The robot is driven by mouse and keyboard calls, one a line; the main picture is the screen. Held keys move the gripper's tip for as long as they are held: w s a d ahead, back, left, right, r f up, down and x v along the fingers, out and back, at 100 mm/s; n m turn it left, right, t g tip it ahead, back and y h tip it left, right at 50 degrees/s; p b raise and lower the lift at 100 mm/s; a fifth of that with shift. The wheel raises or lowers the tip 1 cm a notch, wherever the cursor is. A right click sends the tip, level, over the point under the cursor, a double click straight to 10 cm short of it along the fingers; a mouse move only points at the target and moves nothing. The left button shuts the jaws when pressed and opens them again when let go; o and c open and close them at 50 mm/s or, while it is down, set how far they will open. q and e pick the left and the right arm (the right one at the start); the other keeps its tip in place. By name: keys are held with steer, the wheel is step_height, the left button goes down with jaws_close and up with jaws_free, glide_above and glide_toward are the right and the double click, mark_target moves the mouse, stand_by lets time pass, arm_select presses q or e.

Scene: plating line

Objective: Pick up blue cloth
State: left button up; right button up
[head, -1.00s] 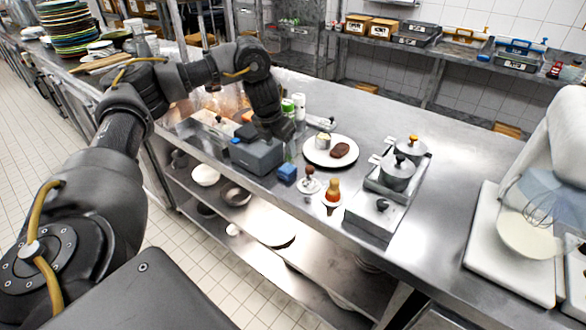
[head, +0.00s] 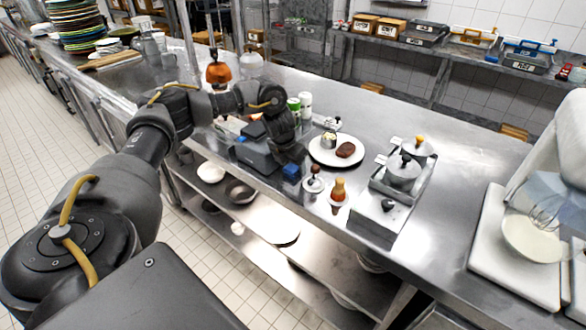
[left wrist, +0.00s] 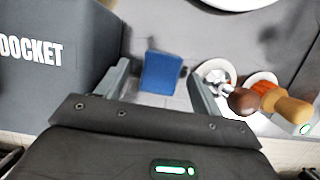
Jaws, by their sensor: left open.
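The blue cloth (head: 291,171) is a small folded block on the steel counter near its front edge. In the left wrist view the cloth (left wrist: 161,73) lies between and beyond the fingertips. My left gripper (head: 292,156) is just above the cloth in the head view and partly covers it. In the left wrist view the left gripper (left wrist: 158,82) is open and empty, with one finger on each side of the cloth. I cannot tell the exact height between fingertips and cloth. My right gripper is not in view.
A grey docket box (left wrist: 55,60) stands close to the left of the cloth. A wooden-handled tool (left wrist: 265,100) on a white dish is close to the right. A white plate (head: 352,158) with food lies behind. Lidded pots (head: 403,172) stand further right.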

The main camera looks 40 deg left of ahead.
mark_target(293, 165)
arm_select(q)
steer(key=c, duration=1.1)
steer(key=shift+o, duration=0.2)
steer(key=shift+w+r+b, duration=0.1)
steer(key=shift+r+b, duration=0.4)
steer(key=shift+r, duration=0.1)
steer(key=b+v, duration=0.1)
steer(key=v, duration=0.1)
steer(key=shift+a+r, duration=0.15)
steer(key=shift+r, duration=0.25)
steer(key=s+a+r+p, duration=0.3)
steer(key=s+r, duration=0.6)
steer(key=s, duration=0.4)
steer(key=shift+a+p, duration=0.25)
steer(key=shift+p, duration=0.05)
